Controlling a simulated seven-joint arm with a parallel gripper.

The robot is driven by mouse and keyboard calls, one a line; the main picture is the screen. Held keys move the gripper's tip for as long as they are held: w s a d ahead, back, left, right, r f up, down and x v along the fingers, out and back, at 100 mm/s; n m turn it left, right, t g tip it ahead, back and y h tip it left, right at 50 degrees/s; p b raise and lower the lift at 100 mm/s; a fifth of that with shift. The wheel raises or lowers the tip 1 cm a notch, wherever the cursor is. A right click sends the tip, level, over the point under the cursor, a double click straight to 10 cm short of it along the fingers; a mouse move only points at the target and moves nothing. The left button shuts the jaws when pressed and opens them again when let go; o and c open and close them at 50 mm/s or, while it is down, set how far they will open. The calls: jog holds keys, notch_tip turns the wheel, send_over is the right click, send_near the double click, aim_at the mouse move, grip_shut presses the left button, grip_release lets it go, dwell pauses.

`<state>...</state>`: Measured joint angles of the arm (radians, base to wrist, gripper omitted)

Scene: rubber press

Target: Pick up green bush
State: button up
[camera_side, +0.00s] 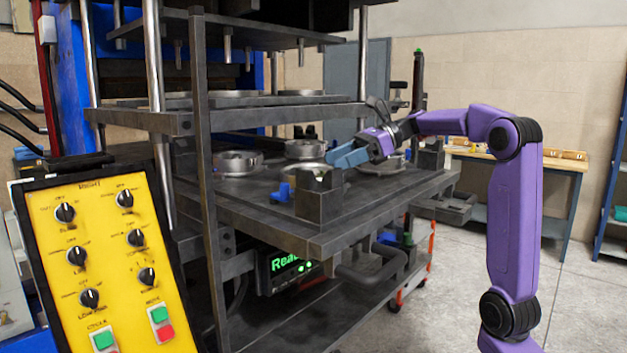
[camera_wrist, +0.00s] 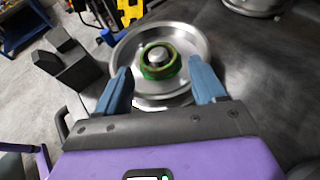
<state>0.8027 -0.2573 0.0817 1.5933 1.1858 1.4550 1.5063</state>
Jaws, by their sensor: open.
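The green bush (camera_wrist: 160,72) is a green ring in the wrist view. It sits around the central post of a round metal mould (camera_wrist: 194,42). My gripper (camera_wrist: 163,82) is open, with one blue finger on each side of the bush in that picture. I cannot tell its height above the bush. In the side view my gripper (camera_side: 334,157) reaches over the press's lower plate. The bush cannot be made out in the side view.
The dark press plate (camera_side: 270,212) carries several round metal moulds, such as one at its left (camera_side: 237,162). A dark block (camera_side: 318,200) stands at the plate's front edge. An upper plate (camera_side: 180,122) hangs above. A yellow control panel (camera_side: 105,265) is at the left.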

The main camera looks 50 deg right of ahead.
aim_at(320, 172)
jog(key=shift+s+f+x, duration=0.1)
jog(key=shift+f+x, duration=0.1)
jog(key=shift+x, duration=1.25)
jog(key=shift+s+f+x, duration=0.15)
jog(key=shift+x, duration=1.3)
jog(key=c, duration=0.8)
